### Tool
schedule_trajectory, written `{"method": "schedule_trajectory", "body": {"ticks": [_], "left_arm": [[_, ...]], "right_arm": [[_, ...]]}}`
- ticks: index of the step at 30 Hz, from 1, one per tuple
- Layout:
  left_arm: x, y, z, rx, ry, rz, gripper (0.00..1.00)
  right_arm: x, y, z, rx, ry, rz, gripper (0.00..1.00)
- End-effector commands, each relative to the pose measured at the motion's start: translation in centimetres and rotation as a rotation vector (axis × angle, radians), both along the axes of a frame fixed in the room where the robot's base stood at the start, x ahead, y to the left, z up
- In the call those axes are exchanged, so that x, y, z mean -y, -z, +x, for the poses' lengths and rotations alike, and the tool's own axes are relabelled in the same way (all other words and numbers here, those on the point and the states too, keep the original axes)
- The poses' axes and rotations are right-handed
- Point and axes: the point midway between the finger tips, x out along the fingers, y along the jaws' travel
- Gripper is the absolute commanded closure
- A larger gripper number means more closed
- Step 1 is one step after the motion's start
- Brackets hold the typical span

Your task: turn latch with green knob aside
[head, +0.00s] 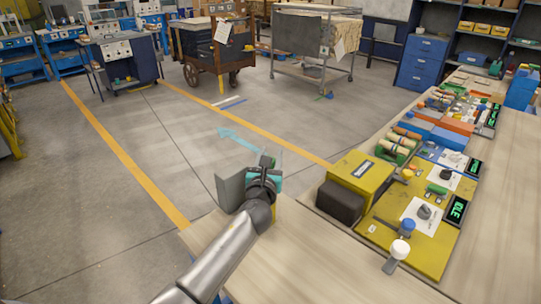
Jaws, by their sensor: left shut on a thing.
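My left gripper (267,162) is over the near-left end of the wooden table, beside an upright grey panel (231,188). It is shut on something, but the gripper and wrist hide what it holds. Teal surfaces show around the wrist; I cannot tell whether they belong to the gripper. I cannot make out a latch with a green knob there. A small green part (437,188) lies on the yellow board to the right, well apart from the gripper; I cannot tell whether it is a latch. My right gripper is not in view.
The tabletop in front (320,265) is clear.

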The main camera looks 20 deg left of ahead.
Motion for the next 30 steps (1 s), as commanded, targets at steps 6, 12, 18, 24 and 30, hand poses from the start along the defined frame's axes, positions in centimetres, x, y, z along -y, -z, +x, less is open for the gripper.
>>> {"method": "schedule_trajectory", "body": {"ticks": [6,12,18,24,30], "left_arm": [[0.0,0.03,-0.01,0.0,0.0,0.0,1.0],[0.0,0.03,-0.02,0.0,0.0,0.0,1.0],[0.0,0.04,-0.02,-0.001,0.0,0.001,1.0],[-0.01,0.05,-0.02,-0.001,0.0,0.001,1.0],[-0.01,0.05,-0.02,-0.001,0.0,0.001,1.0]], "right_arm": [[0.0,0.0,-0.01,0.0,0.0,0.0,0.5],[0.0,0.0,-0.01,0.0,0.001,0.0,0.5],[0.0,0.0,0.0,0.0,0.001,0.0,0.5],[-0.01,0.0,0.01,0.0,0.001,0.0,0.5],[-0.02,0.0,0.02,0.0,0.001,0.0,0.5]]}}
